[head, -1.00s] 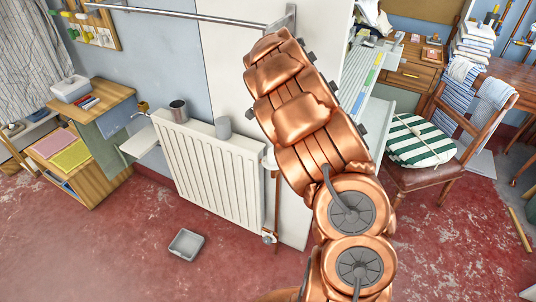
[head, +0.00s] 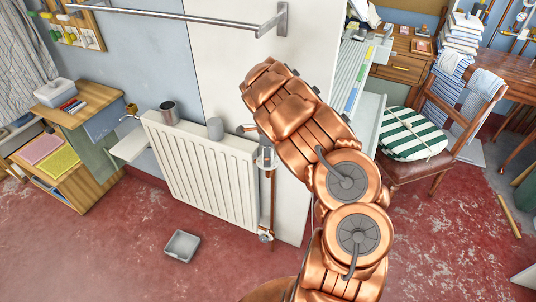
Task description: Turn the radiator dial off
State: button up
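The white panel radiator (head: 205,178) stands against the wall, left of my arm. At its upper right corner is a pale valve fitting (head: 266,157) on top of a copper pipe. A second small valve (head: 265,237) sits at the lower right corner. I cannot tell which of these carries the dial, nor read any setting. My copper-coloured arm rises from the bottom and covers the area just right of the radiator. My gripper is hidden behind the arm. A small dark and copper piece shows beside the upper fitting, but I cannot tell what it is.
A metal cup (head: 169,113) and a grey cylinder (head: 215,128) stand at the radiator's top edge. A metal rail (head: 190,17) juts above. A grey tray (head: 182,246) lies on the red floor. A chair with a striped cushion (head: 412,134) stands right. The front floor is mostly clear.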

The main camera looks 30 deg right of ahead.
jog(key=shift+f, duration=0.35)
jog(key=shift+c, duration=0.2)
jog(key=c, duration=1.1)
